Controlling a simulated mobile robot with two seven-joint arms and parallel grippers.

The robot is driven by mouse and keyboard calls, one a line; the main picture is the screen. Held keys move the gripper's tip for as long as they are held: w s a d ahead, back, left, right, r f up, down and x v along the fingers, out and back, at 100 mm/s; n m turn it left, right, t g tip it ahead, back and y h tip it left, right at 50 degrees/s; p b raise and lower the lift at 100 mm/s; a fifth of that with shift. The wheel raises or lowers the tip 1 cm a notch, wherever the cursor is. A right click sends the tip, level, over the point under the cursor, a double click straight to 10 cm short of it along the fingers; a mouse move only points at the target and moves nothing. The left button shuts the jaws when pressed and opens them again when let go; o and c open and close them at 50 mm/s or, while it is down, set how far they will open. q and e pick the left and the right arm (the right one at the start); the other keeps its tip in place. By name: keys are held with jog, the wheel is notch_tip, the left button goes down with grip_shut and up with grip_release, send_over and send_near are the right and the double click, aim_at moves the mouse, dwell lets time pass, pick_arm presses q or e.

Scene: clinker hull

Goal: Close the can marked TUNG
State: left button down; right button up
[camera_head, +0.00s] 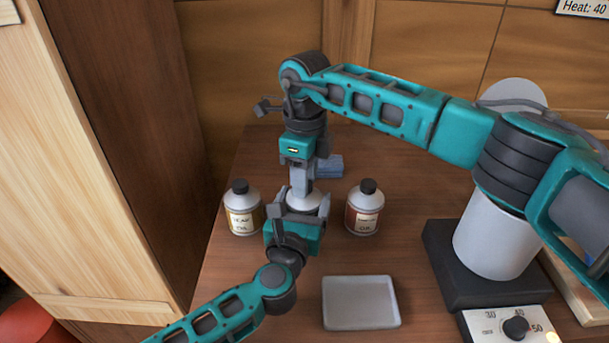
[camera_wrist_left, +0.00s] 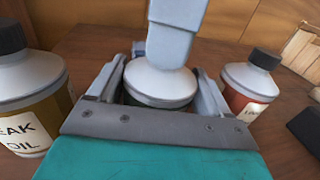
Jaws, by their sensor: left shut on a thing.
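A can with a pale domed shoulder (camera_head: 306,201) stands between two other cans; it also shows in the left wrist view (camera_wrist_left: 158,85). Its label is hidden, so I cannot read TUNG on it. My left gripper (camera_head: 304,208) is shut around this can from the near side, with one finger on each side. My right gripper (camera_head: 301,186) points straight down onto the top of the same can; in the left wrist view its grey fingers (camera_wrist_left: 177,35) cover the can's neck. No cap shows there, and whether the fingers hold one is hidden.
A teak oil can (camera_head: 243,208) with a black cap stands left, and a red-labelled can (camera_head: 365,208) with a black cap right. A blue item (camera_head: 330,166) lies behind. An empty grey tray (camera_head: 361,303) lies in front. A heater with a dial (camera_head: 515,327) stands right.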

pick_arm(q)
jog(key=shift+f, duration=0.3)
pick_arm(e)
grip_shut()
jog(key=o, duration=0.6)
grip_release()
jog(key=shift+o, duration=0.2)
notch_tip(320, 180, up, 12)
jog(key=shift+s, duration=0.1)
